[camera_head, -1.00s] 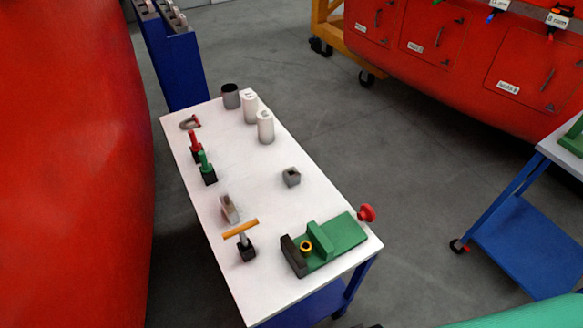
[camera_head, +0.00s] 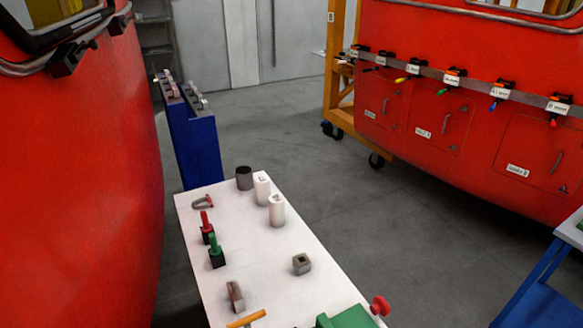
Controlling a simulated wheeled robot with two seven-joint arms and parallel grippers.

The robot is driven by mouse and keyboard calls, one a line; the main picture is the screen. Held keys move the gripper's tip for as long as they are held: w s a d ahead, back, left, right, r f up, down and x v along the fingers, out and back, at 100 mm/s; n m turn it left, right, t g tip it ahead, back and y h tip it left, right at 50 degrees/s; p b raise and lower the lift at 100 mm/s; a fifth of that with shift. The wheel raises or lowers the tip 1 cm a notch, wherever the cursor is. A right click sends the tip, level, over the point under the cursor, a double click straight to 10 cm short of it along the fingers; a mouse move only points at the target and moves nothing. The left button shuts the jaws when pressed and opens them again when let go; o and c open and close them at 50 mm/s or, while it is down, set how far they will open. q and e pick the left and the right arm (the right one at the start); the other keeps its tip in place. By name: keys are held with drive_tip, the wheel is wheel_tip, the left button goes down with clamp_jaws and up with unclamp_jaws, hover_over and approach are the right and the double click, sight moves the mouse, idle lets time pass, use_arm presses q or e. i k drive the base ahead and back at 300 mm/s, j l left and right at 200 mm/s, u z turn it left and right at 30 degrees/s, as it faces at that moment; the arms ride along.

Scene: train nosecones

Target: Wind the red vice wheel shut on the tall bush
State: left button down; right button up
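The red vice wheel (camera_head: 380,305) shows at the right front corner of the white-topped table. Part of the green vice (camera_head: 346,318) shows beside it at the bottom edge of the head view. The rest of the vice, with its jaws, is cut off below the frame. The tall bush is not visible in the current view, so I cannot tell how it sits in the jaws. Neither of my grippers is in view.
The table (camera_head: 290,265) holds a dark cup (camera_head: 244,178), two white cylinders, red-handled and green-handled tools, and a grey square block (camera_head: 301,264). Red train noses stand left and at back right (camera_head: 450,120). A blue rack (camera_head: 195,140) stands behind. Grey floor is open between.

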sight(380, 306)
drive_tip(key=l+u, duration=0.1)
drive_tip(key=u, duration=0.35)
drive_tip(key=l+u, duration=0.25)
drive_tip(key=l, duration=0.2)
drive_tip(key=k+l+u, duration=0.2)
drive_tip(key=l, duration=0.25)
drive_tip(key=l+u, duration=0.25)
drive_tip(key=l, duration=0.2)
drive_tip(key=k+l, duration=0.1)
drive_tip(key=l, duration=0.25)
drive_tip(key=k+l, duration=0.1)
drive_tip(key=l, duration=0.3)
drive_tip(key=k+l, duration=0.1)
drive_tip(key=l, duration=0.25)
drive_tip(key=k+l+u, duration=0.1)
drive_tip(key=l, duration=0.25)
